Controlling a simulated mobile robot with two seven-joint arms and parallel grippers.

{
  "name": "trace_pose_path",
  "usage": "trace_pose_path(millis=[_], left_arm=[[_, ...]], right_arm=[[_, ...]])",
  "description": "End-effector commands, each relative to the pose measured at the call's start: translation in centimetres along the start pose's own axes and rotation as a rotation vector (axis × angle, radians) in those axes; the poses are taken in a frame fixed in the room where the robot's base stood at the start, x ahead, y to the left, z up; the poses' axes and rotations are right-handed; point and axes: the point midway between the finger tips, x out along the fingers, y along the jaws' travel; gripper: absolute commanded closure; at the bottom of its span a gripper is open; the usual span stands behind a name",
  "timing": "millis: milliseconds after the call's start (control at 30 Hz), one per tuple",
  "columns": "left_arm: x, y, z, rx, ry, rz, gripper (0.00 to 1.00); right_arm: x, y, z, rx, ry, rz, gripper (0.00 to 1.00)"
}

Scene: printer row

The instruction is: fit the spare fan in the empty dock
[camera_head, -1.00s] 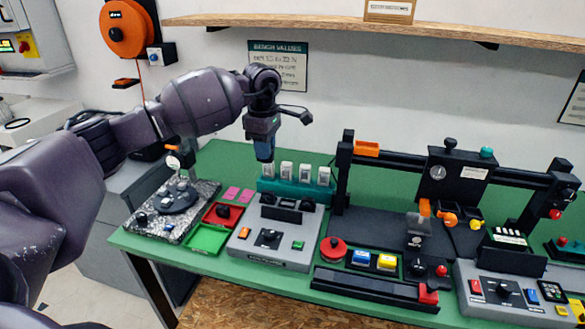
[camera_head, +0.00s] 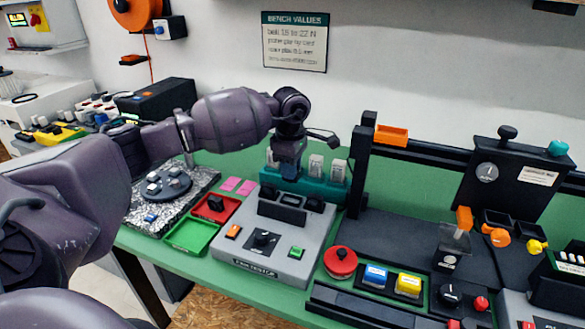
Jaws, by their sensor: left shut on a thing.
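My left gripper (camera_head: 289,176) points down in front of the teal rack (camera_head: 325,192), just behind the grey box with a dial (camera_head: 275,230). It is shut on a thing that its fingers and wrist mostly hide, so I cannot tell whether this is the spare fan. I cannot make out contact between the held thing and the rack. I cannot pick out the empty dock for certain. My right gripper is not in view.
A red tray (camera_head: 215,208) and a green tray (camera_head: 190,235) lie left of the grey box. A speckled plate (camera_head: 145,212) is farther left. A red button (camera_head: 340,262) and a black gantry machine (camera_head: 410,218) stand to the right. The bench front is crowded.

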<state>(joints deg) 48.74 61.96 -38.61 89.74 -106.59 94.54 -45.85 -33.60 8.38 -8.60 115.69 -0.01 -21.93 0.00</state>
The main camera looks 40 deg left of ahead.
Motion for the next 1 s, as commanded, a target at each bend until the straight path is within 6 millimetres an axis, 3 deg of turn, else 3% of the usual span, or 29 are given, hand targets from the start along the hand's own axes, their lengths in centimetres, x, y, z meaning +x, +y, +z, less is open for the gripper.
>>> trace_pose_path(millis=[1000], left_arm=[[5.4,0.0,0.0,0.001,0.0,-0.002,1.0]], right_arm=[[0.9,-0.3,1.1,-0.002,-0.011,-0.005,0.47]])
